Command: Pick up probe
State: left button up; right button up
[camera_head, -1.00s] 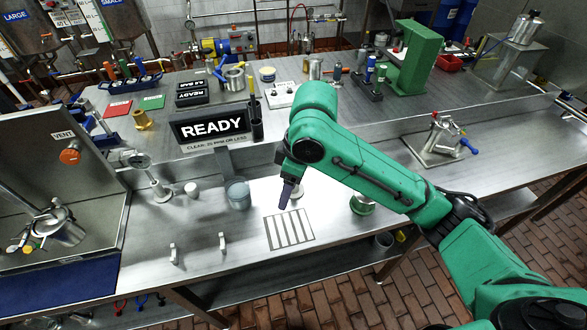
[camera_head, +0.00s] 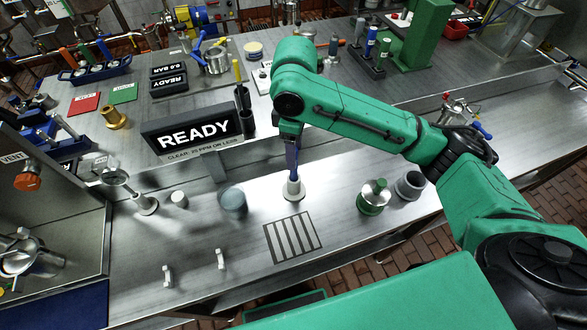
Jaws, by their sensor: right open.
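My right arm reaches in from the right, and its open gripper (camera_head: 292,172) points down over the steel bench. Its dark, narrow fingers are directly above or around the top of a small pale upright piece with a wide round base (camera_head: 293,190). I cannot tell whether the fingers touch it, nor whether this piece is the probe or its stand. A yellow-topped stick (camera_head: 236,70) stands by a dark holder (camera_head: 243,108) beside the READY display (camera_head: 193,132). It could also be a probe. My left gripper is not in view.
A grey cup (camera_head: 233,201) stands left of the gripper. A green-based metal piece (camera_head: 374,196) and a grey cylinder (camera_head: 409,185) stand to the right. A striped plate (camera_head: 292,238) lies in front. Two upright handles (camera_head: 221,259) stand front left.

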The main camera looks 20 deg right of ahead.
notch_tip(320, 180, down, 8)
jog(key=p, duration=0.2)
jog(key=shift+w, duration=0.4)
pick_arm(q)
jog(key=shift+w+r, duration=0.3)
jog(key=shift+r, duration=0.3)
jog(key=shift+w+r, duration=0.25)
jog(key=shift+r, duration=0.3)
pick_arm(e)
jog(key=shift+f, duration=0.15)
grip_shut()
